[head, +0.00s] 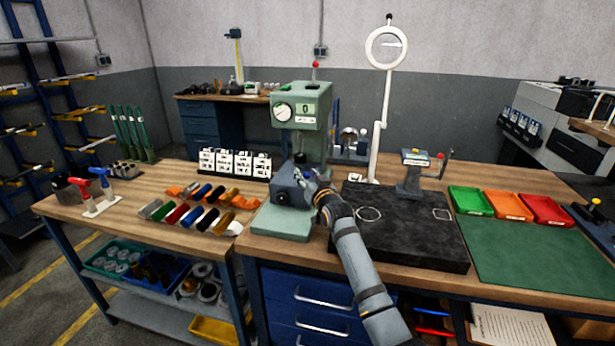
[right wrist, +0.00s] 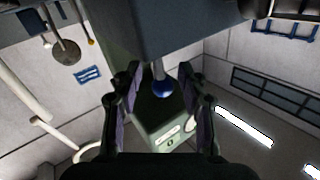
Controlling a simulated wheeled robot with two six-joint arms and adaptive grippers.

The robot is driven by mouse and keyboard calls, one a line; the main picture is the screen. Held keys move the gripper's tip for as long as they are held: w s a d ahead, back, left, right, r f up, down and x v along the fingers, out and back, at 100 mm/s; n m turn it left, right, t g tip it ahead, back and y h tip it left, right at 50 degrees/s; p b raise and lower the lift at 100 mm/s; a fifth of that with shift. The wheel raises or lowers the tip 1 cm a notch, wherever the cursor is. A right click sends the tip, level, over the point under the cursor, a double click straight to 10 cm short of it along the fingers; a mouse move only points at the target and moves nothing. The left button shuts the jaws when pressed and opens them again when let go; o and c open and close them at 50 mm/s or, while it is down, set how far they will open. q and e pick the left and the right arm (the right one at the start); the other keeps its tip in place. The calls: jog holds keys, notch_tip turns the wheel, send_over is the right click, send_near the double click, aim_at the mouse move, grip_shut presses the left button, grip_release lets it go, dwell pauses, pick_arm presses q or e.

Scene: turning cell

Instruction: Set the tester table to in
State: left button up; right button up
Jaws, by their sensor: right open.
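The tester is a pale green machine (head: 302,105) with a dial, a display reading 0 and a red knob on top. Its table looks like the blue-grey block (head: 288,193) low on its front, above the green base; its position mark is not readable. In the right wrist view a blue ball knob (right wrist: 162,89) on a short rod comes out of a grey block (right wrist: 185,25). My right gripper (head: 310,183) is at the block's right side. In the wrist view its open fingers (right wrist: 160,92) stand either side of the knob; contact cannot be told. My left gripper is out of view.
Green, orange and red trays (head: 510,205) stand farther right.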

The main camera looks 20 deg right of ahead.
notch_tip(320, 180, up, 10)
dwell(0.4)
jog(key=shift+f, duration=0.15)
